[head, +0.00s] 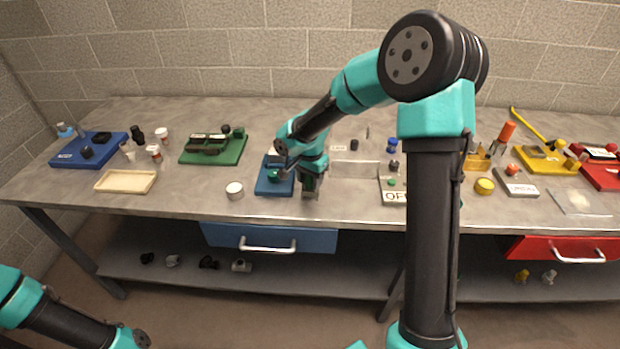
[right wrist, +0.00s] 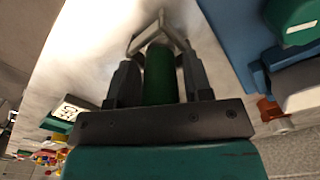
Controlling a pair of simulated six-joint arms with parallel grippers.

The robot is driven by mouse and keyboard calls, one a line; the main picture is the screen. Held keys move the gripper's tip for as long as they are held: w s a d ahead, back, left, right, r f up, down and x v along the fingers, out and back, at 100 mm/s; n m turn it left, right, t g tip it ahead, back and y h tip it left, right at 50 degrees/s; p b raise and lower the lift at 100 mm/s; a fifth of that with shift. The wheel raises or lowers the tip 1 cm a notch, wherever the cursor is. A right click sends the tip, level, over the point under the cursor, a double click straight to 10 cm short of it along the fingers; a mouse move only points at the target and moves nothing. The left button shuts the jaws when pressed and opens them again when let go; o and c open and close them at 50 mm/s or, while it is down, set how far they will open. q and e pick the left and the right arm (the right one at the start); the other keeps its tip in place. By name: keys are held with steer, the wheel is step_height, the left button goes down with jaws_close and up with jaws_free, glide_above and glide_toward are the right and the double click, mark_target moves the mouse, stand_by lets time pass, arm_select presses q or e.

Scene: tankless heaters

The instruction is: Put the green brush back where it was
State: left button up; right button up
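The green brush (right wrist: 158,78) shows as a green cylinder between the two fingers of my right gripper (right wrist: 160,82) in the right wrist view. The fingers close in on both sides of it. Its far end is partly behind pale grey angled tips. In the head view my right gripper (head: 310,194) points down over the front of the table, just right of a small blue base (head: 265,190), with a bit of green between its fingers. I cannot tell whether the brush touches the table. Of my left arm only links show at the bottom left; its gripper is out of view.
The blue base carries a green part and a pale block, close beside my right gripper. A white round tin (head: 234,190) stands to its left and an OPEN-like sign block (head: 394,197) to its right. A green board (head: 232,156) and cream tray (head: 126,188) lie further left.

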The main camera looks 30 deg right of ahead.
steer(key=shift+o, duration=0.9)
steer(key=shift+r, duration=0.1)
step_height(320, 180, up, 12)
steer(key=shift+r, duration=0.1)
stand_by(1.7)
